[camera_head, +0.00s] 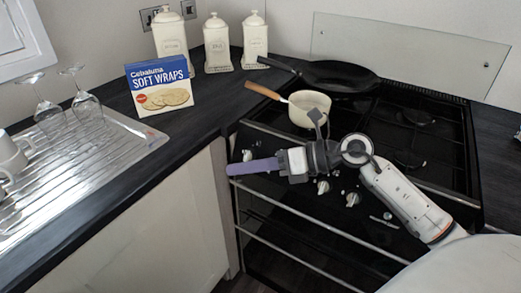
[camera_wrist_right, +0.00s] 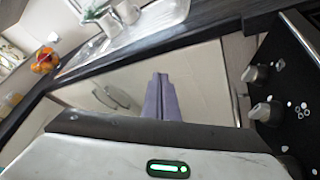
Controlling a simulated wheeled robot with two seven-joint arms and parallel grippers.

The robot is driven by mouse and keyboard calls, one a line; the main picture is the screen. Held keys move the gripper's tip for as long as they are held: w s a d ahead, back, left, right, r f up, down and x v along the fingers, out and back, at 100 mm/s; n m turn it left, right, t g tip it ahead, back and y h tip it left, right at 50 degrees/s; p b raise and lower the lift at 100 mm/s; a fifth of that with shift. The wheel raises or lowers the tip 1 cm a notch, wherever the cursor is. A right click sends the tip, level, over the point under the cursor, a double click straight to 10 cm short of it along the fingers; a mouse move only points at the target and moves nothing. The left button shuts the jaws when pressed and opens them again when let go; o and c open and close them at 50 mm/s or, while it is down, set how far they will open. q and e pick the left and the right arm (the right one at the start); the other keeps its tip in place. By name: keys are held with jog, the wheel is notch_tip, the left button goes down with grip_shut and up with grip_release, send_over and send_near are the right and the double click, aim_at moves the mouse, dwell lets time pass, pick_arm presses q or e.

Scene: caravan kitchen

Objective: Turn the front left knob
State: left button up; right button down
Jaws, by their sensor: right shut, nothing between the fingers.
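The black stove (camera_head: 440,180) has a front panel with several white-marked knobs. A knob (camera_head: 247,155) at the panel's left end shows just above my right gripper (camera_head: 234,169). Two more knobs, one of them here (camera_head: 323,186), show right of the gripper body. My right gripper is shut and empty, its purple fingers pointing left across the front of the panel. In the right wrist view the shut fingertips (camera_wrist_right: 160,78) point at the cabinet front, and two knobs, the nearer one here (camera_wrist_right: 266,112), stand off to the right, apart from the fingers. My left gripper is not in view.
A cream saucepan (camera_head: 308,112) with a wooden handle and a black frying pan (camera_head: 340,76) stand on the hob. A rail (camera_head: 300,235) runs below the knobs. A Soft Wraps box (camera_head: 160,87) and canisters (camera_head: 217,45) stand on the counter left of the hob.

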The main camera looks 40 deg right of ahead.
jog(key=w+d+r+n+g+h, duration=0.1)
jog(key=d+h, duration=0.2)
jog(key=d, duration=0.4)
jog(key=w+d+r+n+h, duration=0.1)
jog(key=d+n+h, duration=0.1)
jog(key=d+h, duration=0.3)
jog(key=y, duration=0.1)
send_near(252, 153)
jog(key=x, duration=0.5)
jog(key=shift+p, duration=0.4)
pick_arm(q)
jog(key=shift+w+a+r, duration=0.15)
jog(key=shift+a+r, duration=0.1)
pick_arm(e)
jog(key=shift+w+a+f, duration=0.25)
jog(key=shift+w+f, duration=0.15)
jog(key=shift+f, duration=0.1)
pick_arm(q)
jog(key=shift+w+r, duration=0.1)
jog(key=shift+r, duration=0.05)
pick_arm(e)
jog(key=shift+d+r+g+p, duration=0.1)
jog(key=shift+r+g+p, duration=0.05)
jog(key=shift+g+p, duration=0.15)
jog(key=shift+w, duration=0.1)
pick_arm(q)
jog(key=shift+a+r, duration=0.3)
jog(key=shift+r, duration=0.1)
